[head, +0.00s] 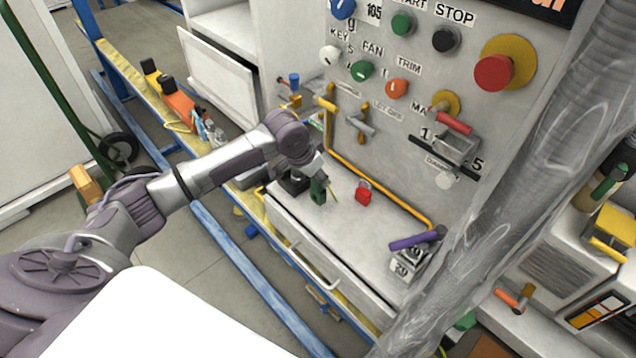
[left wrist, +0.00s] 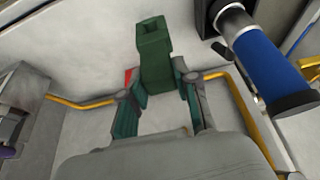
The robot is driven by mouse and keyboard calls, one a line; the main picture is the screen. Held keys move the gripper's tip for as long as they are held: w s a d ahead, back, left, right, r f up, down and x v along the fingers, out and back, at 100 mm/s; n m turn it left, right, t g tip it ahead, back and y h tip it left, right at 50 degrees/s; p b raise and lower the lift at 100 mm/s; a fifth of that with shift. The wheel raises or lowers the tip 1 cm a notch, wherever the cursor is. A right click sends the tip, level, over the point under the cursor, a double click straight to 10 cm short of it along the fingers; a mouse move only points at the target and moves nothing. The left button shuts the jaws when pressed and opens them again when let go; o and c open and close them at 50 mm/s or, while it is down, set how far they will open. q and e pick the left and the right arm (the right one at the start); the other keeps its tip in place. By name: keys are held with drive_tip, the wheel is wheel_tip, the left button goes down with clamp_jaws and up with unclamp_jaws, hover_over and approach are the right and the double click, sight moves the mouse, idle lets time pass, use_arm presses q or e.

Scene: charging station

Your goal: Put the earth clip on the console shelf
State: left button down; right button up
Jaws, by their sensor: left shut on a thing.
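The green earth clip (head: 318,191) is held in my left gripper (head: 312,181), low over the white console shelf (head: 345,245). In the left wrist view the clip (left wrist: 155,58) stands out from between the two fingertips, and the fingers (left wrist: 162,92) are shut on its near part. I cannot tell whether the clip touches the shelf. The shelf's back left part is hidden by my left arm. My right gripper is not in view.
A red padlock (head: 363,195) sits just right of the clip. A yellow pipe (head: 385,197) runs along the shelf's back. A purple-handled device (head: 412,250) stands at the shelf's right end. The shelf's front middle is clear. A blue cylinder (left wrist: 262,58) is close in the wrist view.

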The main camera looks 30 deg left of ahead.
use_arm(q)
drive_tip(key=shift+f, duration=1.35)
drive_tip(key=c, duration=0.9)
unclamp_jaws()
drive_tip(key=shift+f, duration=0.1)
drive_tip(key=shift+o, duration=0.2)
drive_tip(key=v, duration=1.2)
